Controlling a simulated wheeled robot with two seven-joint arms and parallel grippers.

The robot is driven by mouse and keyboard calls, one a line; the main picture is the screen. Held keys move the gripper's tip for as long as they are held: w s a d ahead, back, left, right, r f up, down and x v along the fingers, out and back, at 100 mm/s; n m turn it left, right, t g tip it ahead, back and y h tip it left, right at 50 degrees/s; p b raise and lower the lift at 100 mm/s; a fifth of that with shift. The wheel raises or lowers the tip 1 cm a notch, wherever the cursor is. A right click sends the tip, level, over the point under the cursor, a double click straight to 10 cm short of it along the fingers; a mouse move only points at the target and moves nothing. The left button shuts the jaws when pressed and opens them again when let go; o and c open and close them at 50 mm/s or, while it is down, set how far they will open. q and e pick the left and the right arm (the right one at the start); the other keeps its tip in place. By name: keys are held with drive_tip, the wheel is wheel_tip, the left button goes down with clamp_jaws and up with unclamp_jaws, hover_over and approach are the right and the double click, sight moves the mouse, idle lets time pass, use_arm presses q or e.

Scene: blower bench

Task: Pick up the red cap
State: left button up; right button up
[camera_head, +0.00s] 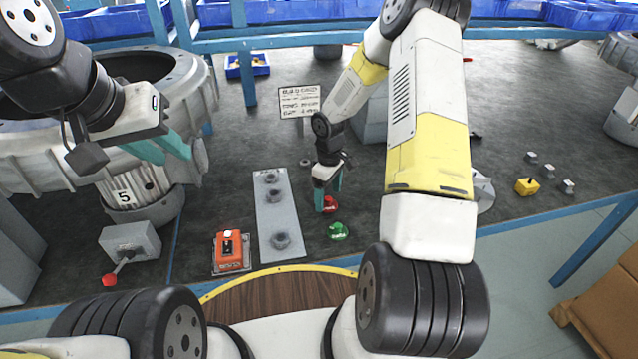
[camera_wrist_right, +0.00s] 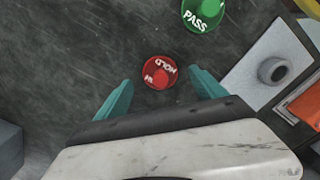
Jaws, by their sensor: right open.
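The red cap (camera_head: 330,204) lies on the dark bench top, with white lettering on it. I cannot tell whether a finger touches the cap. My left gripper (camera_head: 166,148) is raised at the left, beside the large grey housing; its teal fingers appear spread and empty.
A green cap (camera_head: 338,231) marked PASS lies close to the red one. A grey plate (camera_head: 266,215) with several round fittings is to the left. An orange box (camera_head: 231,252), a lever box (camera_head: 130,243) and a written sign (camera_head: 299,102) stand nearby.

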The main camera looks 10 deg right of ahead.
drive_tip(key=shift+f, duration=0.95)
drive_tip(key=shift+c, duration=0.4)
drive_tip(key=c, duration=1.4)
drive_tip(key=shift+o, duration=0.2)
drive_tip(key=shift+r, duration=0.1)
